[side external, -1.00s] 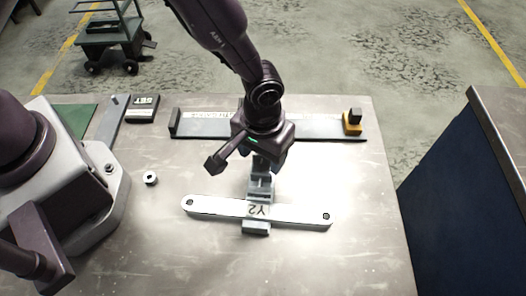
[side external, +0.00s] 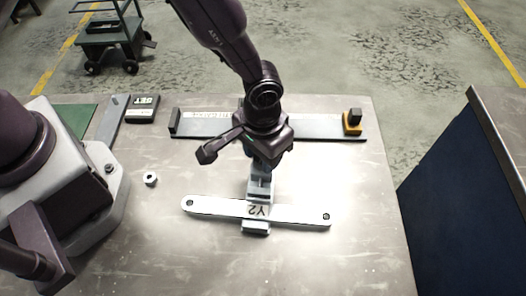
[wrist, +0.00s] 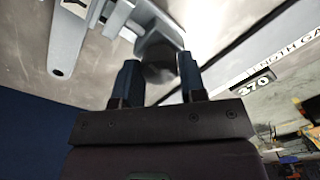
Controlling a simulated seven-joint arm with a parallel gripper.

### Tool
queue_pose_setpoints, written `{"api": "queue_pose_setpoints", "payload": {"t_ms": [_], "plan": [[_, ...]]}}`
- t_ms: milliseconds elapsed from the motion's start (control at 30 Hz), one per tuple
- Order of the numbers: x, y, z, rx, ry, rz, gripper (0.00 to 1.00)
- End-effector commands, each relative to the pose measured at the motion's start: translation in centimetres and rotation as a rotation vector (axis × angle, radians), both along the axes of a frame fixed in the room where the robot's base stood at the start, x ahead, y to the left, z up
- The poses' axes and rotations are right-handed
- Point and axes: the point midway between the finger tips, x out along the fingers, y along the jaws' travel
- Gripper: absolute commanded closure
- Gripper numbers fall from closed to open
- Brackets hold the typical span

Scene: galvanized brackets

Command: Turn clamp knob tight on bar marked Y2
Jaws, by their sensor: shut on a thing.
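The pale bar marked Y2 (side external: 300,216) lies across the table, with its Y2 label (side external: 258,211) reading upside down in the side view. A grey clamp (side external: 260,188) sits across the bar's middle. Its body also shows in the wrist view (wrist: 168,27), with part of the bar (wrist: 64,45). My gripper (side external: 262,166) is over the clamp's far end, pointing down. In the wrist view my gripper (wrist: 159,78) has its two blue fingers either side of the dark round clamp knob (wrist: 158,73), shut on it. The knob is hidden in the side view.
A small ring (side external: 151,178) and a black SET box (side external: 143,108) are to the left. The table front is clear.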

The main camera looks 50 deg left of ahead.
Motion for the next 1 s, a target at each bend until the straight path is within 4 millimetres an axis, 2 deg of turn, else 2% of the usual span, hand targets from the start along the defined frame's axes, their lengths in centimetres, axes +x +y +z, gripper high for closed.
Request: {"api": "queue_pose_setpoints", "payload": {"t_ms": [500,667,900,933,1000], "plan": [[0.02,0.0,-0.01,-0.002,0.0,-1.139,0.86],[-0.01,-0.05,-0.01,-0.002,-0.001,-1.327,0.86],[-0.01,-0.06,0.0,-0.001,-0.001,-1.345,0.86],[-0.01,-0.06,0.0,-0.001,-0.001,-1.344,0.57],[-0.01,-0.06,0.0,-0.001,-0.001,-1.343,0.41]]}}
